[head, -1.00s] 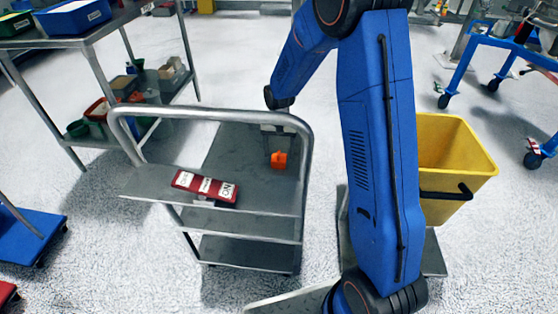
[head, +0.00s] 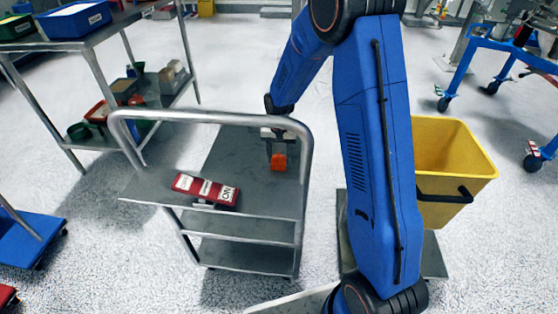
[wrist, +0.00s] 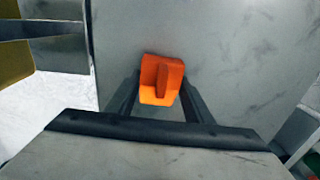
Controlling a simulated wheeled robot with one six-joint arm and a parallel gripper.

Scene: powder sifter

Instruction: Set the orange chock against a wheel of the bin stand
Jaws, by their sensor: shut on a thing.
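The orange chock (head: 279,162) is between the fingers of my gripper (head: 279,152), over the top deck of the grey trolley (head: 235,155). In the wrist view the chock (wrist: 148,72) sits between the two dark fingertips (wrist: 160,88), with a grey surface behind it. The jaws are shut on it. I cannot tell whether it touches the deck. A blue wheeled stand (head: 484,46), which looks like the bin stand, is at the far right; several of its casters show, one at the near right (head: 532,162). Its top is cut off.
A yellow bin (head: 458,150) stands right of my arm. A grey shelf rack (head: 95,45) is at the left. Open floor lies beyond the trolley.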

